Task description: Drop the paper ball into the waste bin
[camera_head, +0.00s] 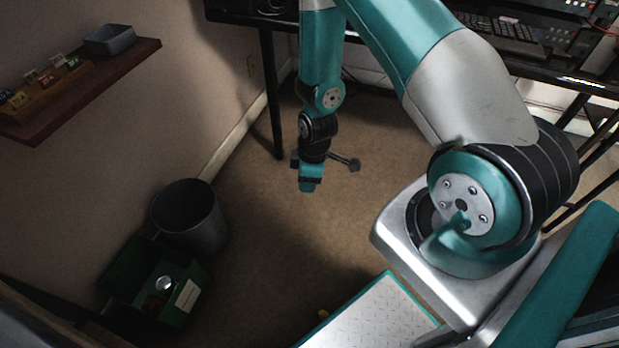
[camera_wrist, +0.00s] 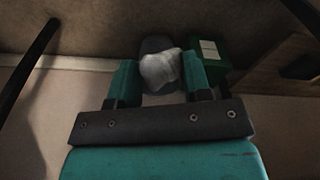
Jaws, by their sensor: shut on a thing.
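The paper ball (camera_wrist: 159,70) is white and crumpled. In the wrist view it sits between the two green fingers of my gripper (camera_wrist: 158,78), which is shut on it. In the head view my gripper (camera_head: 309,182) hangs over the open floor, and I cannot make out the ball there. The waste bin (camera_head: 207,235) is a dark grey round bin, upright on the floor by the left wall, to the left of and below my gripper in the picture. In the wrist view the dark bin (camera_wrist: 152,44) shows beyond the ball, partly covered by it.
A wall shelf (camera_head: 120,72) with a grey tray is at upper left. A desk leg (camera_head: 272,95) stands behind my gripper. Floor between gripper and bin is clear.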

